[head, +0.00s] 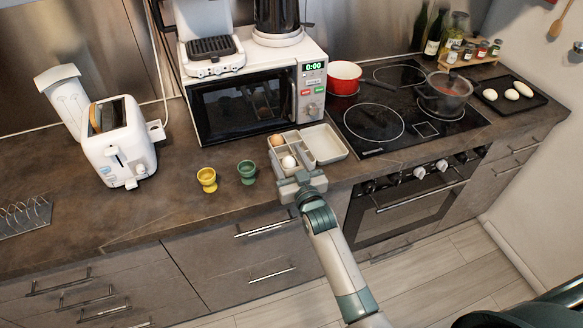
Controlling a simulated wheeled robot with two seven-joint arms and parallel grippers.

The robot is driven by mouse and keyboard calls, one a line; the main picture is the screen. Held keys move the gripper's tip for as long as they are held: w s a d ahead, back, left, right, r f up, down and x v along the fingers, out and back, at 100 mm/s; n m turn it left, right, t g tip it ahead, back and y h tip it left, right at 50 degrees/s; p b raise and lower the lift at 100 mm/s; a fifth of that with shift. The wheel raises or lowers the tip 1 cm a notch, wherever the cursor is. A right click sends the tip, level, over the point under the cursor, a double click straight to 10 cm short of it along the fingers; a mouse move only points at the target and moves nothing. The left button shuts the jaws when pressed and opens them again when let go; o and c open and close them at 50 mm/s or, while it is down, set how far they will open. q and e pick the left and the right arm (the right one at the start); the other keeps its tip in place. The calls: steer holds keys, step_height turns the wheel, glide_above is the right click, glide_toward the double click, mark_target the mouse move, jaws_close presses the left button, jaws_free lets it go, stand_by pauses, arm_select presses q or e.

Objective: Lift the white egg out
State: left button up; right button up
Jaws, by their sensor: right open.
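The white egg (289,161) sits in a front compartment of a small grey egg box (305,155) on the counter. The box is open, with its pale lid (326,144) folded out to the right. A brown egg (276,140) sits in the back left compartment. My right gripper (292,174) is at the front edge of the box, close in front of the white egg and partly covering the box. It is open; its fingers are small here, and I cannot tell whether they touch the egg. My left gripper is not in view.
A yellow egg cup (207,179) and a green egg cup (247,172) stand left of the box. A microwave (255,97) is behind it, and a hob (390,118) with a red pot (344,78) is to the right. A toaster (118,140) stands at the left.

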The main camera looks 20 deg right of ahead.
steer(key=shift+f, duration=0.15)
steer(key=shift+s, duration=0.1)
steer(key=c, duration=0.9)
steer(key=shift+o, duration=0.2)
steer(key=shift+r, duration=0.5)
steer(key=r, duration=0.1)
steer(key=r+b, duration=0.1)
steer(key=r, duration=0.1)
steer(key=shift+d+r, duration=0.2)
steer(key=shift+d, duration=0.05)
steer(key=s+d+r+b, duration=0.2)
steer(key=d+r, duration=0.4)
steer(key=d, duration=0.5)
steer(key=shift+s+r+b, duration=0.3)
steer(key=shift+r+b, duration=0.1)
steer(key=shift+b, duration=0.05)
